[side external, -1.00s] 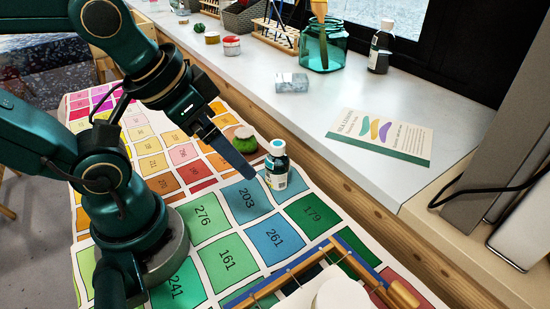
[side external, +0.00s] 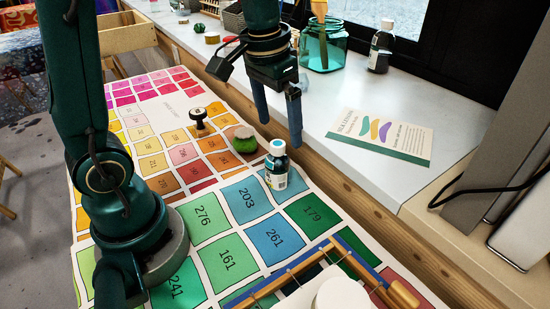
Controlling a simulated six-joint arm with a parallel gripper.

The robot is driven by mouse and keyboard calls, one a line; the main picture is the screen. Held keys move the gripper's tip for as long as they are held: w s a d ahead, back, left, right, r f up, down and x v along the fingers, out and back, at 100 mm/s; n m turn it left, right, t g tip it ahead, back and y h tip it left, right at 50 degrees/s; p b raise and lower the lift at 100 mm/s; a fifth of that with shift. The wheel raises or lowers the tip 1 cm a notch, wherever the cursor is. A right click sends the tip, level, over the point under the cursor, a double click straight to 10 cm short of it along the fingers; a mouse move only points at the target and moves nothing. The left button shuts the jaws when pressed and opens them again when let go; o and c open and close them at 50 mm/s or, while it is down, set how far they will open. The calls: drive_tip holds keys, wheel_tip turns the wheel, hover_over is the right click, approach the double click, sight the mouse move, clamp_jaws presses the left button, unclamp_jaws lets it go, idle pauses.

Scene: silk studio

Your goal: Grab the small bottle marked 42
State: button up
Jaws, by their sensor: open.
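A small dark bottle (side external: 277,174) with a pale blue cap and a white label stands upright on the colour chart (side external: 170,226), just right of the square 203. Its label is too small to read. My gripper (side external: 280,132) points down with its two blue fingers apart. It is empty and appears just above and behind the bottle in the picture. The right finger's tip shows close to the cap, but I cannot tell the depth between them. A second dark bottle (side external: 380,54) stands on the white sill near the window.
A blue-and-wood frame (side external: 360,262) lies in front. A teal jar (side external: 323,47) and a card (side external: 380,135) are on the sill (side external: 400,180).

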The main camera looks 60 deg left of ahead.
sight(278, 143)
drive_tip(key=shift+g, duration=0.8)
drive_tip(key=f, duration=0.1)
drive_tip(key=w+a+f, duration=0.1)
drive_tip(key=f, duration=0.2)
drive_tip(key=shift+w+a+f, duration=0.2)
drive_tip(key=shift+w+a, duration=0.05)
drive_tip(key=shift+w, duration=0.05)
drive_tip(key=shift+s+a+f+n, duration=0.1)
drive_tip(key=shift+s+f+n, duration=0.15)
drive_tip(key=shift+f, duration=2.7)
drive_tip(key=shift+w, duration=0.1)
clamp_jaws()
drive_tip(key=shift+r, duration=0.1)
